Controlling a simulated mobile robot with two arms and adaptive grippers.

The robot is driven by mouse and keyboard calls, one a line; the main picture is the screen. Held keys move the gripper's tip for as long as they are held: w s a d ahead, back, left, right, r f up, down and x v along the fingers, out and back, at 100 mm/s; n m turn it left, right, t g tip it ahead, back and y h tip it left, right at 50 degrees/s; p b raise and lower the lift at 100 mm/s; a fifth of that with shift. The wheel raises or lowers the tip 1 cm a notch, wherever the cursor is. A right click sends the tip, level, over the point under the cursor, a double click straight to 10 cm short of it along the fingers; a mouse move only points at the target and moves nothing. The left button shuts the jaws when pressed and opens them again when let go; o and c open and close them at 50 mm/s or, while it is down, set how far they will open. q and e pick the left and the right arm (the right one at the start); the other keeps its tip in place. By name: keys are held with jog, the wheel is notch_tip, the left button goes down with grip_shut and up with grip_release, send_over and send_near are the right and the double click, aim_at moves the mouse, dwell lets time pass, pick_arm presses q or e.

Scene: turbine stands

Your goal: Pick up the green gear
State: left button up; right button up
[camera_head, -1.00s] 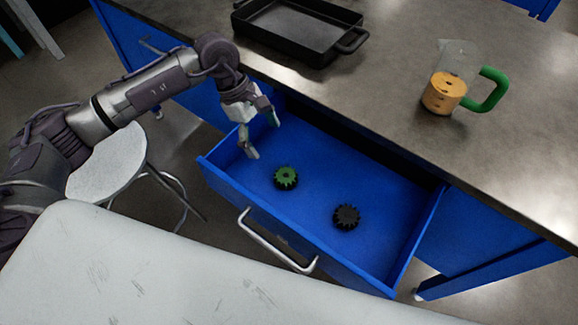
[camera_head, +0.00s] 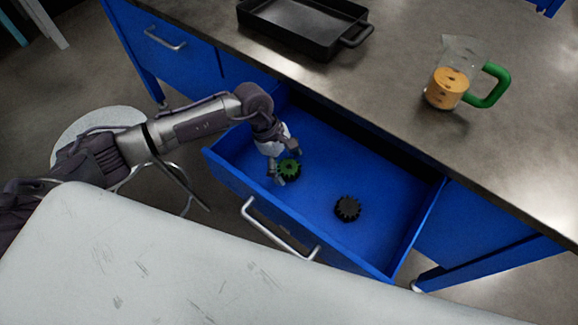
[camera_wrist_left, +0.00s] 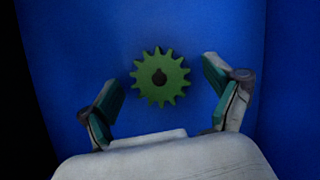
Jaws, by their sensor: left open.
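The green gear (camera_head: 290,168) lies flat in the open blue drawer (camera_head: 315,207), near its left end. My left gripper (camera_head: 288,166) is down inside the drawer at the gear, with its fingers on either side of it in the head view. There is a gap between the gear and each finger, and nothing is held. My right gripper is not in view.
A black gear (camera_head: 347,209) lies in the drawer to the right of the green one. The grey counter (camera_head: 400,75) above bears a black tray (camera_head: 300,28) and a clear jug (camera_head: 452,80) with a green handle. A white surface (camera_head: 150,260) is in front.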

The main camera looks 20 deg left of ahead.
aim_at(295, 168)
pick_arm(q)
grip_shut()
dwell(0.5)
jog(key=shift+r, duration=0.15)
jog(key=shift+w+r, duration=0.1)
jog(key=shift+r, duration=0.5)
notch_tip(295, 168, up, 3)
jog(key=shift+f+b, duration=0.1)
jog(key=shift+b, duration=0.2)
jog(key=s+d+r, duration=0.6)
jog(key=s+d, duration=0.2)
jog(key=shift+d+r+b, duration=0.35)
jog(key=shift+r+b, duration=0.05)
